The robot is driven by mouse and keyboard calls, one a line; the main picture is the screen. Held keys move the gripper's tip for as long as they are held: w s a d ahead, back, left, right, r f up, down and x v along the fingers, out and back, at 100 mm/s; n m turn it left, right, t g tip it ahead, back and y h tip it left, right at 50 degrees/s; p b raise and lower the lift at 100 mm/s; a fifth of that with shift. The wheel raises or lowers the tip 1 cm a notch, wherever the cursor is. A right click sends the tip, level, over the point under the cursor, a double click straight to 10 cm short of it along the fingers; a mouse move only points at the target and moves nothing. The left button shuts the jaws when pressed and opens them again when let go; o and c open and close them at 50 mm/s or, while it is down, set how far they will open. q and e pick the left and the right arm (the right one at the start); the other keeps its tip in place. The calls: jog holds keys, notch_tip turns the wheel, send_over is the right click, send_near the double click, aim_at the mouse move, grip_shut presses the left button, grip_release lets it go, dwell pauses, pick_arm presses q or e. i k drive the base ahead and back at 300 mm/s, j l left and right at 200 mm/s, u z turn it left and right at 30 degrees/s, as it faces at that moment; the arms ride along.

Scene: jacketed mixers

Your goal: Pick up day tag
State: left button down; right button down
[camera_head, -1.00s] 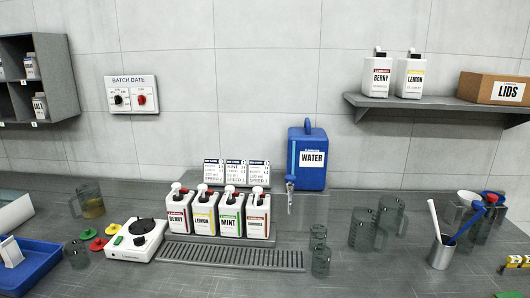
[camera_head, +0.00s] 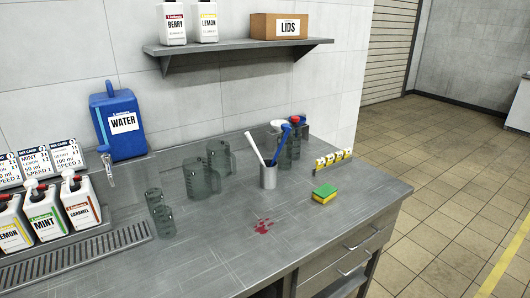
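The row sits to the right of the mixing jugs and behind the sponge. Neither of my grippers is in view.
A sponge (camera_head: 325,194) lies in front of the tags, and a red stain (camera_head: 263,226) marks the counter (camera_head: 300,245). A metal cup (camera_head: 268,177) holds utensils. Clear jugs (camera_head: 203,175), a blue water tank (camera_head: 121,122) and syrup bottles (camera_head: 78,203) stand further left. Open floor lies right.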

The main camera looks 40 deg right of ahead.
aim_at(320, 162)
jog(key=z, duration=1.6)
jog(key=u, duration=3.3)
jog(key=z, duration=3.3)
jog(key=u, duration=0.35)
